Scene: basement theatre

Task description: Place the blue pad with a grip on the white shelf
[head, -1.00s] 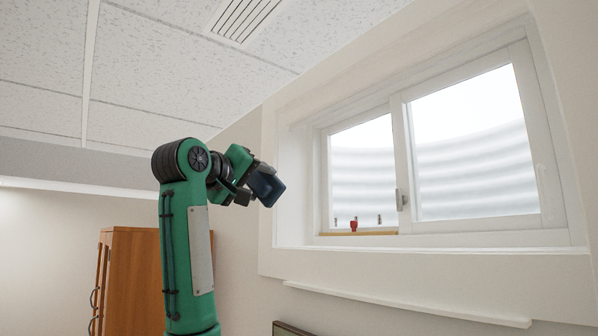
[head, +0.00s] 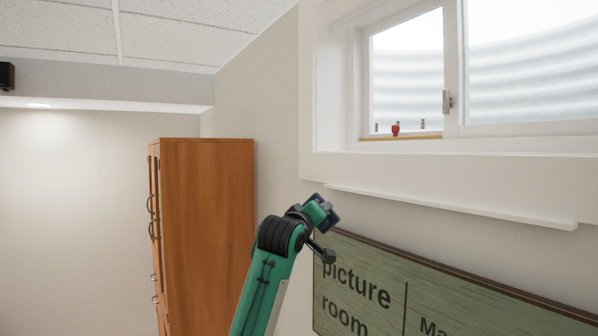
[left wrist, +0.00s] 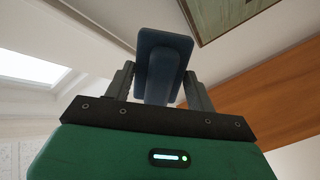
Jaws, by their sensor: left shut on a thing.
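The blue pad with a grip (left wrist: 164,62) is a dark blue block with a narrower grip. My left gripper (left wrist: 160,88) is shut on the grip, with one finger on each side. In the head view the pad (head: 333,214) is small and partly hidden by my gripper (head: 322,222). The white shelf (head: 450,206) is a narrow ledge on the wall under the window. The pad appears just below the shelf's left end in the picture; its depth from the wall is unclear. My right gripper is not in view.
A window (head: 410,70) with a small red item (head: 395,129) on its sill is above the shelf. A green "picture room" sign (head: 430,300) hangs below it. A tall wooden cabinet (head: 208,230) stands at left. The shelf top looks bare.

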